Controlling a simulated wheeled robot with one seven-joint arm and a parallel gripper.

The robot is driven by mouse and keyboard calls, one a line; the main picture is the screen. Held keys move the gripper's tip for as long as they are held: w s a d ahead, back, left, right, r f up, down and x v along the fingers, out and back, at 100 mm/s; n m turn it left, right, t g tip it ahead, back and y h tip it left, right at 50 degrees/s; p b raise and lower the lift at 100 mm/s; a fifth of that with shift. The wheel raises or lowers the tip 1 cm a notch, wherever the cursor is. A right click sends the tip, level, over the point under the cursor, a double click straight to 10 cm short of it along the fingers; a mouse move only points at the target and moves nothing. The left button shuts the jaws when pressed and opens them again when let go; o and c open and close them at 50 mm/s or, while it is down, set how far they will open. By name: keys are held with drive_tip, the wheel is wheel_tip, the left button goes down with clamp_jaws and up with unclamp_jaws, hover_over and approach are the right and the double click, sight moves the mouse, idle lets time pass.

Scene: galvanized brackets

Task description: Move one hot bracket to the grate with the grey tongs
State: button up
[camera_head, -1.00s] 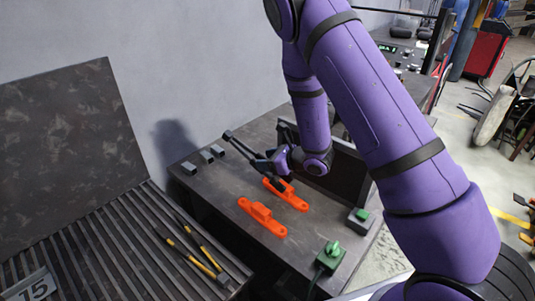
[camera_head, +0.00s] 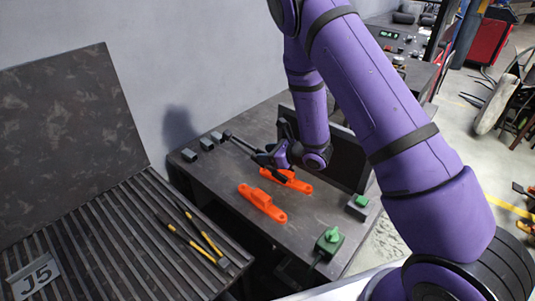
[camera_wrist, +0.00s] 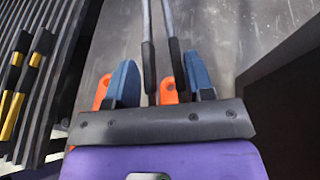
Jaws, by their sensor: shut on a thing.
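My gripper (camera_head: 272,163) is shut on the grey tongs (camera_head: 240,143). In the wrist view, the dark handle grips of the tongs (camera_wrist: 148,68) lie between my two blue fingers (camera_wrist: 162,85), and the metal arms run away from me. Two glowing orange brackets lie on the dark table. The near bracket (camera_head: 262,204) is fully clear; the far bracket (camera_head: 298,184) is partly hidden behind my gripper. Orange parts also show beside and between my fingers in the wrist view (camera_wrist: 168,92). The slatted grate (camera_head: 95,235) is at left, with no bracket on it.
Yellow-banded tongs (camera_head: 184,238) lie on the grate near a J5 sign (camera_head: 35,276). Small grey blocks (camera_head: 205,144) stand at the table's back left. Green-topped boxes (camera_head: 330,241) stand at its right side. A dark upright panel (camera_head: 350,160) rises behind my gripper.

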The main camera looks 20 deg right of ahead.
clamp_jaws()
drive_tip(key=shift+r, duration=1.65)
wheel_tip(320, 180, up, 9)
idle(0.7)
